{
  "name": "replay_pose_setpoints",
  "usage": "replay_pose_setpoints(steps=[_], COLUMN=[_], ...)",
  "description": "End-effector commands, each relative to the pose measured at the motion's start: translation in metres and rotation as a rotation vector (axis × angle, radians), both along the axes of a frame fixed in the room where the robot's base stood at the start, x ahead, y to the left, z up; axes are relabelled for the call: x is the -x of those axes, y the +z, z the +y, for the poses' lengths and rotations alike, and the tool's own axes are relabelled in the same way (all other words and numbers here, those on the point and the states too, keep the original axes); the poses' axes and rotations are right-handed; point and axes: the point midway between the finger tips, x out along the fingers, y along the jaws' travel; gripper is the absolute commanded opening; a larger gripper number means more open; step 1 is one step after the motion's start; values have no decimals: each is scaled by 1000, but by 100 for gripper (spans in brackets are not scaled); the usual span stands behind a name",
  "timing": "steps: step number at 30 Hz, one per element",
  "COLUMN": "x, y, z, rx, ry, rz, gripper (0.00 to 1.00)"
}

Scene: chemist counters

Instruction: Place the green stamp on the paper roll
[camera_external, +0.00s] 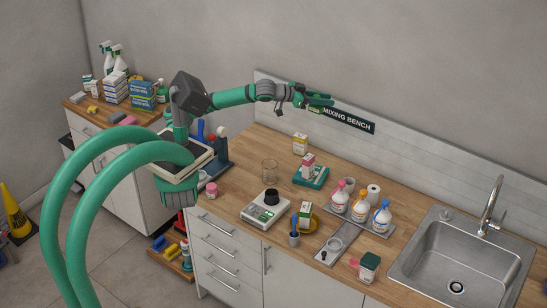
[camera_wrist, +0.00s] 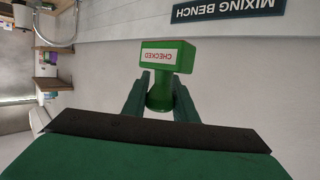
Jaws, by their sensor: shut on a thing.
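My gripper (camera_wrist: 160,88) is shut on the green stamp (camera_wrist: 168,57), whose label reads "CHECKED". The stamp's narrow green neck sits between the two fingers, with its block beyond the fingertips. In the external view my gripper (camera_external: 318,101) is raised high in front of the wall, at the left end of the "MIXING BENCH" sign. There the stamp is hard to tell apart from the green fingers. The white paper roll (camera_external: 373,194) stands upright on the wooden counter, behind the spray bottles, well below and to the right of my gripper. It does not show in the wrist view.
Several white bottles with coloured caps (camera_external: 360,209) stand on a grey tray in front of the roll. A green tray (camera_external: 311,176) with a box, a glass beaker (camera_external: 269,170) and a scale (camera_external: 265,208) are to the left. A sink (camera_external: 463,262) is at right.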

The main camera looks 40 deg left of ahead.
Motion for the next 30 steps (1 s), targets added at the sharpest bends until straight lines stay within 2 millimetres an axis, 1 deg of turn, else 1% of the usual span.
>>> replay_pose_setpoints(steps=[1, 3, 5, 6, 8, 9, 12, 15, 18, 21, 23, 26, 29, 30], x=[4, 11, 18, 23, 31, 36, 51, 63, 74, 81, 83, 79, 66, 59], y=[-8, -20, -32, -41, -55, -66, -93, -119, -140, -155, -160, -167, -175, -178], z=[-23, -53, -78, -94, -117, -131, -164, -188, -204, -214, -218, -223, -232, -236], rx=[-6, -5, -5, -5, -4, -3, -1, -1, 0, 0, 0, -1, -2, -3], ry=[-39, -92, -137, -166, -208, -235, -297, -345, -380, -401, -408, -412, -413, -412], rz=[0, 0, 1, 2, 3, 4, 6, 6, 7, 5, 6, 5, 4, 4], gripper=[2, 2, 2, 2, 2, 2, 2, 2, 2, 2, 2, 2, 2, 2])
